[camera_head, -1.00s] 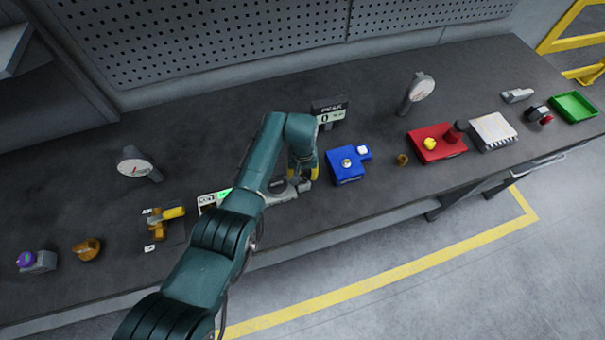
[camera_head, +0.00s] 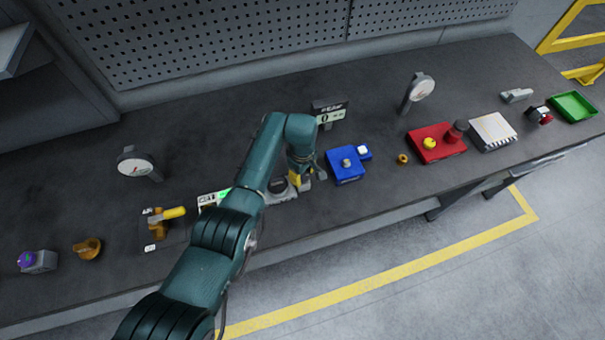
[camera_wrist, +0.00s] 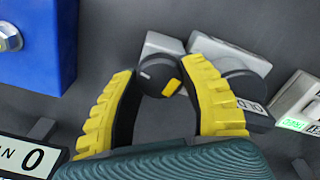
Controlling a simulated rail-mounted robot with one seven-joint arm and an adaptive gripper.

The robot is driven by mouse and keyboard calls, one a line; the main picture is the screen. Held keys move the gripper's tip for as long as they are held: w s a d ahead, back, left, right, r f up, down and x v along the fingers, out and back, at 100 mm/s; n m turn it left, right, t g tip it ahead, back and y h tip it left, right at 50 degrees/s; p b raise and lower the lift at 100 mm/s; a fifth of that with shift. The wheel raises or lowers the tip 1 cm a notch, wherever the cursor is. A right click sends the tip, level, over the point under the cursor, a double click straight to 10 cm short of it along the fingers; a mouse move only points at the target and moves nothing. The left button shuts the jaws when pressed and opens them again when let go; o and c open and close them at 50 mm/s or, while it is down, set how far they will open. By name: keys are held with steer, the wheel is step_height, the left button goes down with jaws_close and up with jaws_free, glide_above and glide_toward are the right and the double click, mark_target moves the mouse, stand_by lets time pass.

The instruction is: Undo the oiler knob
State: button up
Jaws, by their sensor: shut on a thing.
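The knob that I take for the oiler knob is a dark round cap (camera_wrist: 152,76) with a yellow mark, between my fingers in the wrist view. It sits by a light grey metal body (camera_wrist: 160,45). My gripper (camera_wrist: 160,68), with yellow ribbed fingers, is shut on this knob, one finger on each side. In the head view my gripper (camera_head: 305,180) points down at the bench, left of the blue box. The knob is hidden there by my arm and fingers; a grey base (camera_head: 285,194) shows beside them.
A blue box (camera_head: 346,166) stands close to the right of my gripper. A small display (camera_head: 330,112) stands behind it. A panel with a green light (camera_head: 211,199) and a yellow-handled valve (camera_head: 163,222) are to the left. The bench behind is mostly clear.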

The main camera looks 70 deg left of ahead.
steer(key=shift+f+n, duration=0.1)
steer(key=shift+n, duration=0.5)
steer(key=o, duration=1.2)
step_height(320, 180, up, 12)
steer(key=shift+r, duration=0.1)
